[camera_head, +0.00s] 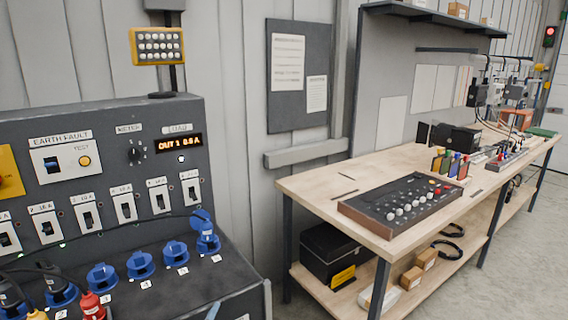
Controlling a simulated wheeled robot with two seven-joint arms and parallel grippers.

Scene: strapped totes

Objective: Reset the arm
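Neither of my grippers can be made out in the head view, and no arm is clearly visible. A dark control panel (108,127) fills the left side. It carries an EARTH FAULT plate (66,160) with a black switch and a yellow TEST button (84,160), a row of labelled breaker switches (124,206), a METER knob (136,154) and an orange display (179,144) reading about "OUT 1 0.9 A". Blue sockets (140,264) line the sloped lower face. A blue plug (205,235) sits at the right end, and a red plug (92,305) is at the bottom left.
A wooden workbench (318,187) stands right of the panel, holding a knobbed console (400,205) and small coloured bottles (450,164). Its lower shelf holds a black case (335,250) and small boxes (411,277). A yellow lamp unit (158,46) rises above the panel. Floor shows at far right.

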